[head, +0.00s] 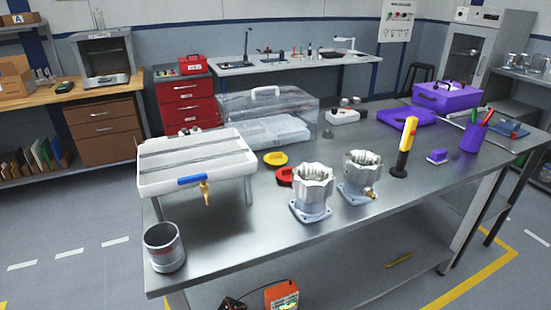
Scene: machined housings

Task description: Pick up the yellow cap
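The yellow cap (275,158) is a small flat round piece lying on the metal workbench (240,230), near its middle. A red cap (284,175) lies just in front of it, partly hidden behind the left machined housing (312,192). A second machined housing (360,177) stands to the right. The yellow cap shows clear of both housings. Neither of my grippers is in view.
A white tray stand with a tap (197,167) stands to the left, and a clear case (266,108) behind. A grey cup (164,247) stands at the front left corner. A yellow-and-black tool (405,147) stands upright at right. The front middle of the bench is clear.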

